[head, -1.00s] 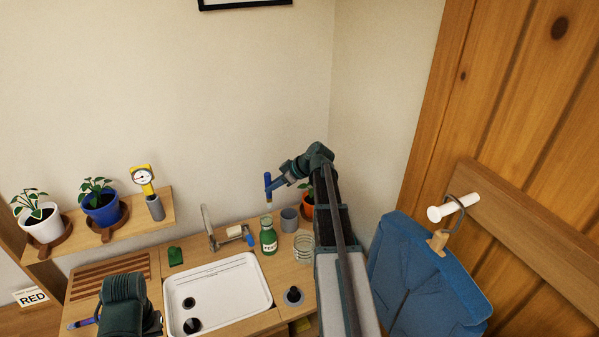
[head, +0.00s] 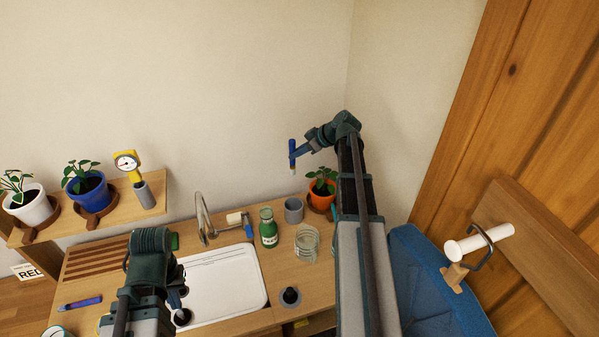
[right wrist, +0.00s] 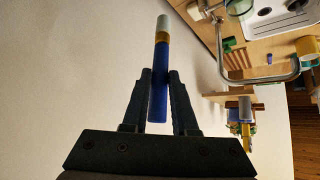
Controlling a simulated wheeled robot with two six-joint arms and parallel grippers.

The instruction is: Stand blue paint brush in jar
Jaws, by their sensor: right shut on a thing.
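My right gripper (head: 298,154) is shut on the blue paint brush (head: 293,150) and holds it near upright in the air. In the right wrist view the brush (right wrist: 161,60) stands between the fingers, with a blue handle, a yellow band and a pale end. The clear glass jar (head: 307,245) stands on the counter, well below the brush and slightly to its right in the head view. My left gripper (head: 176,296) is low over the sink's left edge; its fingers are too dark and hidden to read.
A green bottle (head: 268,232), a grey cup (head: 293,210) and an orange plant pot (head: 320,196) stand around the jar. A tap (head: 203,218) rises behind the white sink (head: 225,280). A dark round object (head: 290,297) sits in front. A blue-purple pen-like item (head: 80,303) lies left.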

